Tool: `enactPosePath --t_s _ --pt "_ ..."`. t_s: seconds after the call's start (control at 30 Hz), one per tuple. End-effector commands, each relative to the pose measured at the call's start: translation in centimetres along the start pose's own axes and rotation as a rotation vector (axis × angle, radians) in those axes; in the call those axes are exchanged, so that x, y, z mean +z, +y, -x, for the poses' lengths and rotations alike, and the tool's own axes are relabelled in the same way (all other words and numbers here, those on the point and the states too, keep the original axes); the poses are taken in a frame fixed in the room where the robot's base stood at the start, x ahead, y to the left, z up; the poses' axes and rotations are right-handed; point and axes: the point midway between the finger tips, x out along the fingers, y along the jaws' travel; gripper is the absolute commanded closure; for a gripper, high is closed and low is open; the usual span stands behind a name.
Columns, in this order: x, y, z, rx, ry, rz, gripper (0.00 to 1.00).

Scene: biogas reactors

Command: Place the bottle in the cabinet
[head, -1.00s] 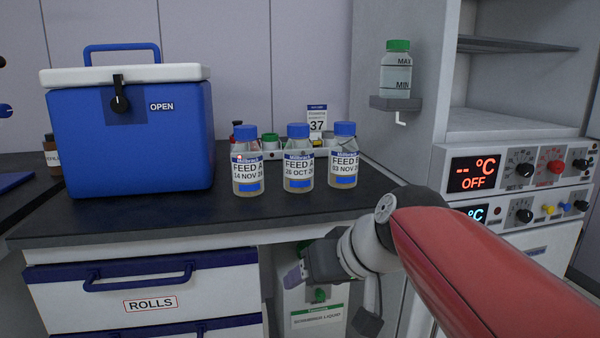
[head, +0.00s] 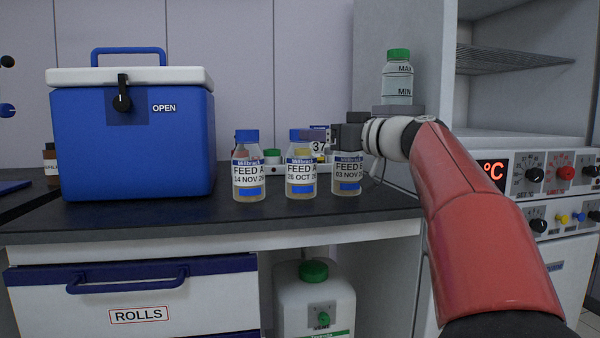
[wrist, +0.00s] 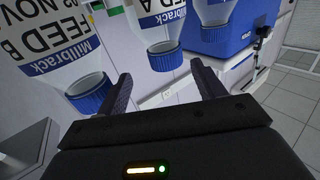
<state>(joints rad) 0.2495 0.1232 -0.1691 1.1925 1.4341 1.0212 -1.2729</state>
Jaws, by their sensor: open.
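Three feed bottles with blue caps stand upright in a row on the dark counter: left (head: 249,174), middle (head: 301,178) and right (head: 347,178). My gripper (head: 315,137) is open at cap height by the right and middle bottles, hiding the right bottle's cap. In the wrist view, where bottles appear upside down, the middle bottle's cap (wrist: 166,62) shows between the open fingers (wrist: 163,88). The right bottle's cap (wrist: 88,92) is outside them, at left. Contact cannot be told. An open, shelved cabinet (head: 520,105) stands at right.
A blue cool box (head: 135,145) stands left on the counter. A green-capped bottle (head: 398,80) sits on a wall bracket at right. A control panel (head: 548,172) lies below the cabinet opening. A rack (head: 286,168) is behind the bottles. A white canister (head: 312,300) stands under the counter.

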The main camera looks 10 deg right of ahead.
Motion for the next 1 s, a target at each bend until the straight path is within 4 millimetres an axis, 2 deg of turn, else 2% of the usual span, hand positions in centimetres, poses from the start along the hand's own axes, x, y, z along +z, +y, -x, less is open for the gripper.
enactPosePath --t_s 0.23,0.5,0.73,1.0 --pt "-0.2 -0.5 -2.4 -0.004 -0.002 -0.002 0.31" --pt "-0.4 -0.9 -6.2 -0.002 -0.003 -0.003 0.31" --pt "-0.2 -0.9 -6.4 0.000 -0.002 -0.003 0.31" --pt "-0.2 -0.9 -6.4 0.000 -0.003 -0.003 0.66"
